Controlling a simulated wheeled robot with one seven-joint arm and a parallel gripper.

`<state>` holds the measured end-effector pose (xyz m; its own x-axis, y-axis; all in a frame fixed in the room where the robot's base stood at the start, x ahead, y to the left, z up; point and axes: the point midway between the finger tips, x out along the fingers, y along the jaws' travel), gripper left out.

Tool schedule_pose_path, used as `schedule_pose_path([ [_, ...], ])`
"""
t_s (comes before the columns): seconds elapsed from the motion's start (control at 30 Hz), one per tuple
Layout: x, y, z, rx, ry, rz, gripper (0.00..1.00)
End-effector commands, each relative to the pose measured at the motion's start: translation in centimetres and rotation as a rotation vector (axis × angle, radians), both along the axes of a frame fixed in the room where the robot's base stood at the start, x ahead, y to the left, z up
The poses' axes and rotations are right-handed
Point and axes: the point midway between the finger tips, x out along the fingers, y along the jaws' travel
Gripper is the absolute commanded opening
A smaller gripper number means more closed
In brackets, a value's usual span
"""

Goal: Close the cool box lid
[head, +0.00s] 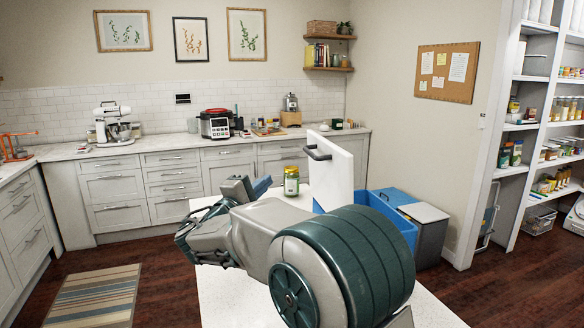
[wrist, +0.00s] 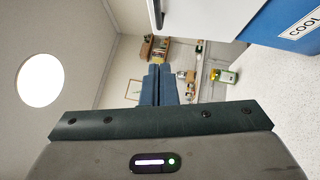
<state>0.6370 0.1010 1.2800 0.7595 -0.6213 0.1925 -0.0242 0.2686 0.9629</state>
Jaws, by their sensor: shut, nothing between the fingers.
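The cool box lid (head: 340,168) stands up, open, in the head view. It is a white panel with a dark handle (head: 318,153) near its upper left edge. The blue cool box (head: 317,207) shows as a strip below the lid; my arm hides most of it. In the wrist view the blue cool box (wrist: 288,28) with its lettered label is at the upper right, and the handle shows at the top. My gripper (head: 258,186) is left of the lid, apart from it. Its blue fingers (wrist: 158,84) are together and empty.
A green jar with a yellow lid (head: 291,182) stands on the white counter between my gripper and the lid. It also shows in the wrist view (wrist: 226,76). Blue and grey bins (head: 424,213) stand at the right. Open floor (head: 170,260) lies to the left.

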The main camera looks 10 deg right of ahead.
Motion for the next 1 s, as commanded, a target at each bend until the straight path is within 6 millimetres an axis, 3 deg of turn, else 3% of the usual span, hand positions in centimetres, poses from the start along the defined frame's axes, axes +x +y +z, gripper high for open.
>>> schedule_pose_path([
  [0.17, 1.6, -1.3, 0.8, -0.003, -0.003, -0.002, 0.0],
  [0.53, 7.5, -6.2, 2.3, -0.003, 0.001, -0.002, 0.0],
  [0.73, 7.7, -8.9, 3.0, -0.003, 0.0, -0.001, 0.0],
  [1.0, 7.8, -10.0, 3.1, -0.002, -0.001, 0.0, 0.0],
])
